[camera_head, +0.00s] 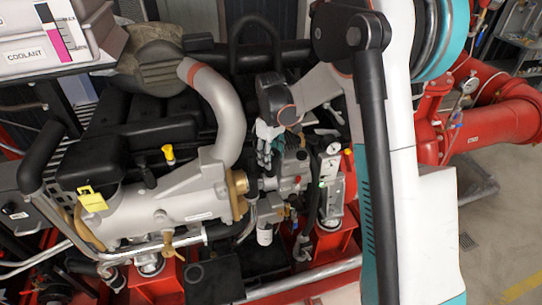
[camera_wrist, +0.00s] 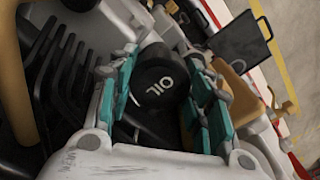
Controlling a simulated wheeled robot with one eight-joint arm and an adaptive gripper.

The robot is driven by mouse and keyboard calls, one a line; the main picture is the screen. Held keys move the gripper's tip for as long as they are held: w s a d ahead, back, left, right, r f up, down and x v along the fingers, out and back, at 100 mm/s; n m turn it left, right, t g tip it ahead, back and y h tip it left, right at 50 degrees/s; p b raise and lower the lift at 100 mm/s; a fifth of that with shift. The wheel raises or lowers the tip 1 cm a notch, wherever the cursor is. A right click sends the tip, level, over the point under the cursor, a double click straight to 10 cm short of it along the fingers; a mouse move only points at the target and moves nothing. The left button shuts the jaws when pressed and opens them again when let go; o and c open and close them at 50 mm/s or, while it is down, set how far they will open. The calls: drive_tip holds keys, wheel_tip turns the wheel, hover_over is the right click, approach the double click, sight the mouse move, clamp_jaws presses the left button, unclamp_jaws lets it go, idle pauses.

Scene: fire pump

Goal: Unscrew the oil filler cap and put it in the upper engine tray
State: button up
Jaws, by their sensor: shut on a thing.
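The oil filler cap (camera_wrist: 158,84) is round and black with white "OIL" lettering, in the middle of the wrist view. My gripper (camera_wrist: 164,72) has its teal fingers on both sides of the cap and is shut on it. In the head view my gripper (camera_head: 265,150) points down at the engine, right of the thick grey pipe, and the cap cannot be made out there. I cannot tell whether the cap is still seated or free. A flat black square plate or tray (camera_wrist: 241,42) shows at upper right in the wrist view; I cannot tell if it is the upper engine tray.
The silver engine block (camera_head: 190,200) lies left of my gripper, with a grey curved pipe (camera_head: 226,120) and a yellow-handled dipstick (camera_head: 168,154). A coolant box (camera_head: 50,40) is at upper left. Red pump piping (camera_head: 500,120) stands at right. Open floor is at lower right.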

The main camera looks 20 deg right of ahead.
drive_tip(key=shift+r, duration=0.2)
drive_tip(key=shift+r+p, duration=1.3)
drive_tip(key=shift+r, duration=1.05)
drive_tip(key=s+r, duration=0.2)
drive_tip(key=s, duration=0.5)
drive_tip(key=s+f+m+b, duration=0.2)
drive_tip(key=f+b, duration=0.6)
drive_tip(key=f, duration=0.5)
drive_tip(key=s+f+m+b, duration=0.2)
drive_tip(key=f+m+b, duration=0.3)
drive_tip(key=f+b, duration=0.3)
wheel_tip(320, 180, down, 5)
drive_tip(key=shift+s+r+b, duration=0.1)
drive_tip(key=shift+s+b, duration=0.15)
drive_tip(key=shift+b, duration=0.15)
drive_tip(key=shift+a, duration=0.15)
